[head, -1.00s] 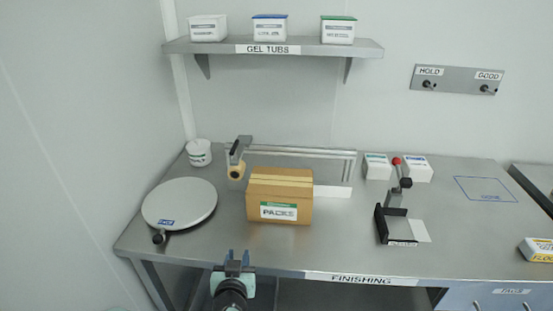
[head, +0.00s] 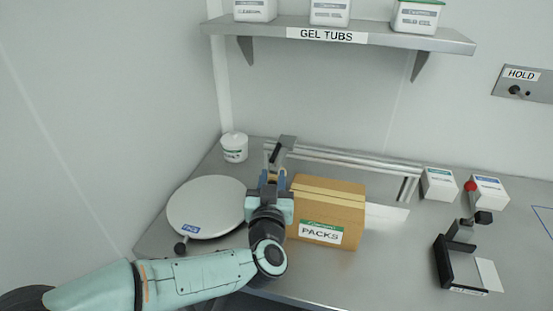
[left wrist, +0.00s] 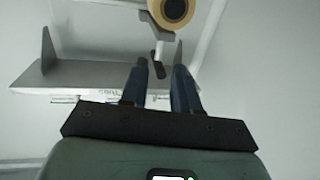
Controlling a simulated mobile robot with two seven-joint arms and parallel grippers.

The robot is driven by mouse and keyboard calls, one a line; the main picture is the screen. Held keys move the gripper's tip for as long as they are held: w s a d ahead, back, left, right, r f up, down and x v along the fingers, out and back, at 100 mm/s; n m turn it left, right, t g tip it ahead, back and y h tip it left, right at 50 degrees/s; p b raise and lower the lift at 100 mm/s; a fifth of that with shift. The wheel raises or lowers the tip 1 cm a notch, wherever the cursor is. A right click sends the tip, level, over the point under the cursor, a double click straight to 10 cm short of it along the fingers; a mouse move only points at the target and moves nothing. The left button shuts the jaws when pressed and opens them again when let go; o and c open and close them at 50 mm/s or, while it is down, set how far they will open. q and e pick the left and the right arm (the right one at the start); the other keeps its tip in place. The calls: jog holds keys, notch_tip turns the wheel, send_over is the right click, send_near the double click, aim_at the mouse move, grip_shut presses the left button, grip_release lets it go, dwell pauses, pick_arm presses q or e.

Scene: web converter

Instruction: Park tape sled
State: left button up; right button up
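The tape sled (head: 287,142) is a grey bracket with a black handle, at the left end of the rail behind the carton. In the left wrist view its tan tape roll (left wrist: 172,10) shows at the top edge. My left gripper (head: 270,176) is just in front of the sled, left of the carton, and hides the roll's lower part in the head view. In the left wrist view its blue fingers (left wrist: 160,72) are apart, with the black handle (left wrist: 157,62) showing in the gap at the tips. I cannot tell whether they touch it. My right gripper is out of view.
The carton marked PACKS (head: 328,215) stands close on the gripper's right. A round white plate (head: 206,205) and a lidded tub (head: 234,147) are on the left. The rail (head: 350,160) runs right behind the carton. The GEL TUBS shelf (head: 420,36) is above.

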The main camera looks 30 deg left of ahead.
aim_at(276, 161)
pick_arm(q)
jog(key=x, duration=0.7)
jog(key=shift+w+a, duration=0.2)
jog(key=shift+w, duration=0.15)
grip_shut()
